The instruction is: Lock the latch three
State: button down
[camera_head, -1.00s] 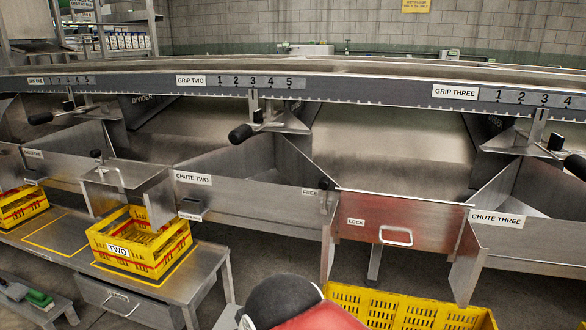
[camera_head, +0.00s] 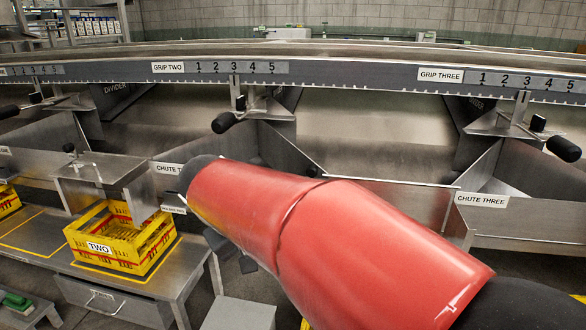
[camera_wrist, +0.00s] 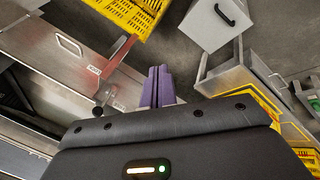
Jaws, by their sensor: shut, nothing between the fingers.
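In the wrist view a steel gate with a pale bar handle (camera_wrist: 68,46) lies at upper left. Beside it are a small white label (camera_wrist: 94,70), a red strip (camera_wrist: 119,55) and a black knob (camera_wrist: 97,112); I cannot tell which of these belongs to latch three. My gripper (camera_wrist: 158,72), with purple fingers, is shut and empty, to the right of the red strip and knob. No contact is visible. In the head view the chute three label (camera_head: 482,200) shows at right. My red arm hides most of the gate and the lock and free labels.
A yellow crate marked two (camera_head: 118,243) stands on a steel bench at left. Another yellow crate (camera_wrist: 128,14) is on the floor near the gate in the wrist view. A grey box with a black handle (camera_wrist: 218,22) is right of it. Black-handled grip levers (camera_head: 222,122) jut out above.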

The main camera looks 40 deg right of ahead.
jog(key=w+d+r+g+h, duration=0.1)
jog(key=w+d+h, duration=0.2)
jog(key=w, duration=0.4)
jog(key=w+d+r+m+g+h, duration=0.1)
jog(key=w+d+r+h, duration=0.1)
jog(key=w+d+h, duration=0.2)
jog(key=w+d+r+m+g+h, duration=0.1)
jog(key=w+d+r+h, duration=0.1)
jog(key=w, duration=0.7)
jog(key=shift+w+d+g+h, duration=0.35)
jog(key=shift+d+h, duration=0.35)
jog(key=shift+h, duration=0.3)
jog(key=shift+r, duration=0.1)
jog(key=s+d+f, duration=0.1)
jog(key=d, duration=0.5)
jog(key=s+d+f+p, duration=0.1)
jog(key=s+d+f, duration=0.1)
jog(key=d, duration=0.4)
jog(key=shift+s+d, duration=0.2)
jog(key=shift+s, duration=0.05)
jog(key=shift+r, duration=0.1)
